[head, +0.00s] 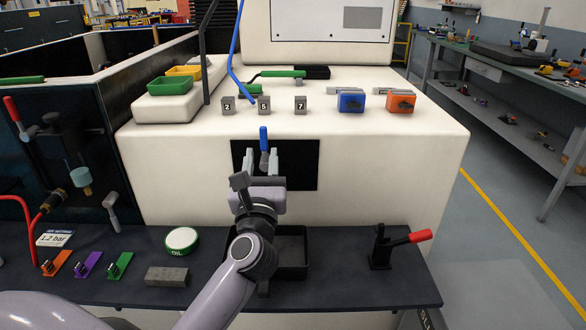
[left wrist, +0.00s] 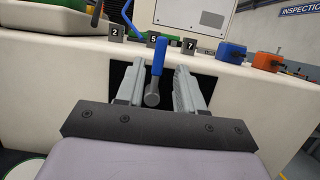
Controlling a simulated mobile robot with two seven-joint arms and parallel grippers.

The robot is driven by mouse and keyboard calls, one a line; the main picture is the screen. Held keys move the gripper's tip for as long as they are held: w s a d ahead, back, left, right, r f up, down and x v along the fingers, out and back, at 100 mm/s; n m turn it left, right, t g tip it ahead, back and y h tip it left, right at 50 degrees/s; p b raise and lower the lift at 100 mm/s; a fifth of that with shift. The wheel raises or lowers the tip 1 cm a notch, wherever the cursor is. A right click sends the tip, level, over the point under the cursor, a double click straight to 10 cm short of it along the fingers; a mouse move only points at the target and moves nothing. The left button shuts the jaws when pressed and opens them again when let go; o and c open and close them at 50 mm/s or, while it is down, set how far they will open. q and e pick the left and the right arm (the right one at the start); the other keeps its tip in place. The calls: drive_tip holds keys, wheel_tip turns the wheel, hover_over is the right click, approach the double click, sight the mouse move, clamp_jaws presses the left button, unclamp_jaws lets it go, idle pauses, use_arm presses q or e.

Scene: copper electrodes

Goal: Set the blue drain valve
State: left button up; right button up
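The blue drain valve lever (head: 263,134) stands upright in front of the black panel (head: 306,165) on the white machine's front face. My left gripper (head: 264,158) is at the lever, with its two fingers spread on either side. In the left wrist view the blue-handled lever (left wrist: 158,58) rises between the open fingers of my left gripper (left wrist: 156,80). Gaps show between the lever's grey lower part and both fingers. My right gripper is not in view.
Numbered blocks (head: 264,104), a blue block (head: 351,102) and an orange block (head: 401,102) sit on the machine ledge above. A black tray (head: 293,252), an oil tin (head: 181,240) and a red-handled lever (head: 420,236) are on the dark bench below.

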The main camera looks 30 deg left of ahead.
sight(264, 139)
use_arm(q)
drive_tip(key=shift+x, duration=2.25)
drive_tip(key=shift+w+a+r, duration=0.1)
drive_tip(key=shift+w+a, duration=0.05)
drive_tip(key=shift+w, duration=0.1)
clamp_jaws()
drive_tip(key=shift+p, duration=0.3)
